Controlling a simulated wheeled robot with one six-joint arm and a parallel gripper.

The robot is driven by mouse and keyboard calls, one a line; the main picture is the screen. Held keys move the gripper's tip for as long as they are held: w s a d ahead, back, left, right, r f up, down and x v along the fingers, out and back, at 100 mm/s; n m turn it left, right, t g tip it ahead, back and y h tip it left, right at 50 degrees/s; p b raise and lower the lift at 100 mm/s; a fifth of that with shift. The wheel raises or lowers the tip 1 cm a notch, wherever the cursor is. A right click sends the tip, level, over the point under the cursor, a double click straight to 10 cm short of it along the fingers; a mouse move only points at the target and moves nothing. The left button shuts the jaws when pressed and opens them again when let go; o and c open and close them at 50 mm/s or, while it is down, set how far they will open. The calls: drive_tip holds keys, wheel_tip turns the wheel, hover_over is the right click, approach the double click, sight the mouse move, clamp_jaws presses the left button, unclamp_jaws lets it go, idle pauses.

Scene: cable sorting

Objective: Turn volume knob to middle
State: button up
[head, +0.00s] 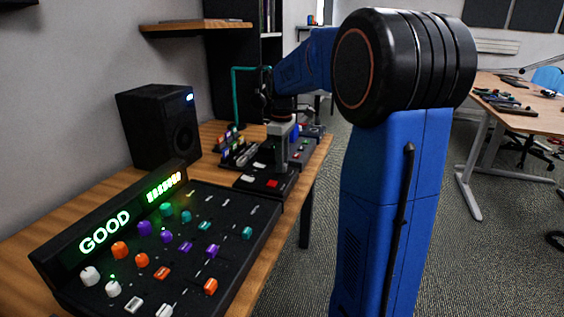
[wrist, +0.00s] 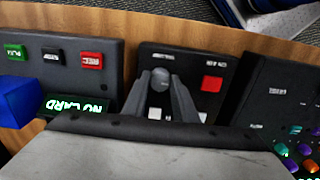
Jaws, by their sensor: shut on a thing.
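The volume knob (wrist: 160,76) is a small round grey knob on a black panel (wrist: 191,57). In the wrist view my gripper (wrist: 162,88) is shut on it, with a finger at each side. The fingers cover much of its side, and I cannot make out a pointer mark. In the head view the panel (head: 252,182) is on the wooden desk, with my gripper (head: 279,168) reaching down over it. The knob is hidden there.
A red button (wrist: 212,84) is close right of the knob. A panel with a NO CARD display (wrist: 76,105) and a blue block (wrist: 18,101) lie left. In the head view, a mixing console (head: 215,217) reading GOOD and a black speaker (head: 160,125) share the desk.

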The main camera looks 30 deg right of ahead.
drive_tip(key=shift+m, duration=0.3)
drive_tip(key=m, duration=0.8)
drive_tip(key=shift+m, duration=0.3)
drive_tip(key=m, duration=0.4)
drive_tip(key=shift+m, duration=2.1)
drive_tip(key=o, duration=1)
drive_tip(key=shift+o, duration=0.2)
